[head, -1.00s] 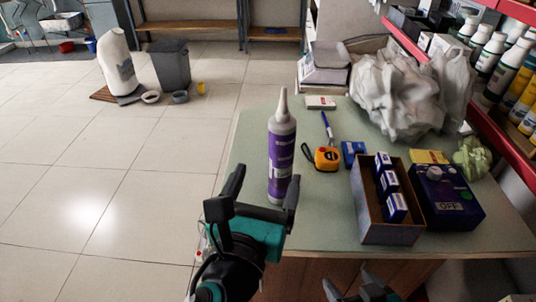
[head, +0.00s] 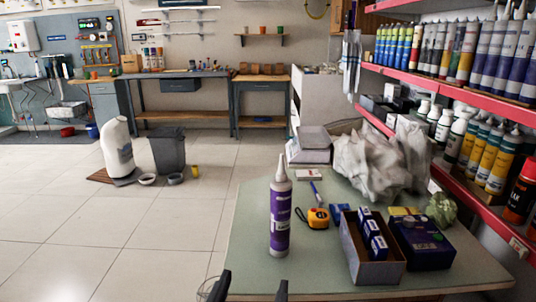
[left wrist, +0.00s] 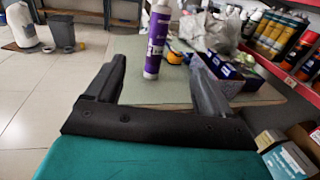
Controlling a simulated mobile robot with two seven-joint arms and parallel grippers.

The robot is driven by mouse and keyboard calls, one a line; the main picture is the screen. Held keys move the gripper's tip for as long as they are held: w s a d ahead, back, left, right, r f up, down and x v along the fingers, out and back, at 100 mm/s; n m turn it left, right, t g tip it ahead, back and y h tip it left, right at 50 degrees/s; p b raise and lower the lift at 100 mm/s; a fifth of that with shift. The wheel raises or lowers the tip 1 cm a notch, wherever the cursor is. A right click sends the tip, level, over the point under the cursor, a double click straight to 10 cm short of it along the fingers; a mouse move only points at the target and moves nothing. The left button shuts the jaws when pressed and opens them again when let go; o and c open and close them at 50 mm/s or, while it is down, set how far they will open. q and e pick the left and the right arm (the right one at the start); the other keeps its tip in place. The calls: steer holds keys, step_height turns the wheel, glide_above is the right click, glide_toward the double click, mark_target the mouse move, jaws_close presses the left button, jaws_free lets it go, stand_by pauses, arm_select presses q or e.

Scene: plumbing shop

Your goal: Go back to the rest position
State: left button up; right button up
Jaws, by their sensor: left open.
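My left gripper (head: 250,289) shows only its two dark fingertips at the bottom edge of the head view. They are apart, with nothing between them. In the left wrist view the open jaws (left wrist: 158,78) point over the table's near edge. The white and purple cartridge (head: 280,215) stands upright on the green tabletop (head: 252,212), beyond the fingertips. The cartridge also shows in the left wrist view (left wrist: 156,45), past the jaws and apart from them. My right gripper is not in view.
An open box (head: 375,269) of small blue boxes, a dark blue box (head: 424,246), a yellow tape measure (head: 318,218) and a plastic bag (head: 370,165) occupy the table's right. A red-edged shelf (head: 440,78) holds several cartridges. The tiled floor (head: 70,225) at left is clear.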

arm_select(q)
steer(key=s+a+f+n+g+y, duration=0.1)
steer(key=s+a+f+n+g, duration=0.25)
steer(key=a+f+n, duration=1)
steer(key=s+a+f+n+g, duration=0.4)
steer(key=a+f+n, duration=0.55)
steer(key=n, duration=0.75)
steer(key=w+d+n, duration=0.2)
steer(key=d+n, duration=0.3)
steer(key=d, duration=0.5)
step_height(320, 180, up, 6)
steer(key=s+a+p, duration=0.2)
steer(key=p, duration=0.7)
steer(key=shift+a+f+t+y+p, duration=0.2)
steer(key=shift+f+t+y+p, duration=0.1)
steer(key=shift+t+y, duration=0.1)
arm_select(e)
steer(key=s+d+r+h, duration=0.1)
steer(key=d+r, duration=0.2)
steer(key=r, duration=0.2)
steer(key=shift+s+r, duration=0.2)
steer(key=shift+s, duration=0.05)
